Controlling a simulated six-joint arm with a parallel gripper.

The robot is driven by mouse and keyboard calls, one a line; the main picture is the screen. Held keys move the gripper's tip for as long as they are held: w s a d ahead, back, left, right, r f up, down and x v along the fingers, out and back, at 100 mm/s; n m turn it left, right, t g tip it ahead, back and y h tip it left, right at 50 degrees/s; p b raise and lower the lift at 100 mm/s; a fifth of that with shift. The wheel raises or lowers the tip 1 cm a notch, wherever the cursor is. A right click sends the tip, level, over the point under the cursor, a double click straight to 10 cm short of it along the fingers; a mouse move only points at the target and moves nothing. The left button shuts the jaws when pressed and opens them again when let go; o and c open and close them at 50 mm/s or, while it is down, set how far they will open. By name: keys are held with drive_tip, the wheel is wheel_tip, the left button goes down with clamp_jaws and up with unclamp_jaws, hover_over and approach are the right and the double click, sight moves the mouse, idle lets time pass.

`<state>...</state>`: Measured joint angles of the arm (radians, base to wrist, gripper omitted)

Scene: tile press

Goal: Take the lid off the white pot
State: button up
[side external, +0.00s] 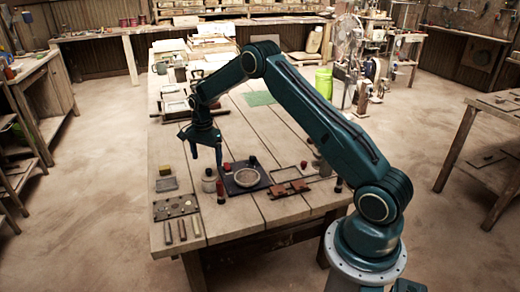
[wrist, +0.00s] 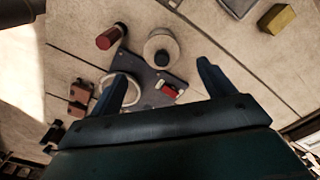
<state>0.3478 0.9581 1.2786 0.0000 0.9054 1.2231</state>
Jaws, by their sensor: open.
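The white pot (side external: 209,186) stands on the wooden table, left of a dark board. Its lid with a dark knob (side external: 208,172) is on it. In the wrist view I see the pot's lid (wrist: 157,43) from above, its dark knob near the upper middle. My gripper (side external: 206,158) is above and close to the pot, fingers pointing down. I cannot tell the exact height gap.
A red-and-dark cylinder (side external: 221,190) stands close to the pot. The dark board (side external: 232,189) holds a pale ring (side external: 247,177) and a red piece. A yellow block (side external: 165,169) and a tray of small pieces (side external: 160,212) are to the left.

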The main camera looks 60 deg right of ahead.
sight(209, 170)
drive_tip(key=shift+f, duration=0.8)
drive_tip(key=shift+w+d+f, duration=0.1)
drive_tip(key=shift+f, duration=1.2)
drive_tip(key=shift+d+f, duration=0.1)
drive_tip(key=shift+f, duration=1.2)
drive_tip(key=c, duration=1.1)
drive_tip(key=shift+o, duration=0.2)
drive_tip(key=shift+r, duration=0.15)
wheel_tip(209, 170, up, 20)
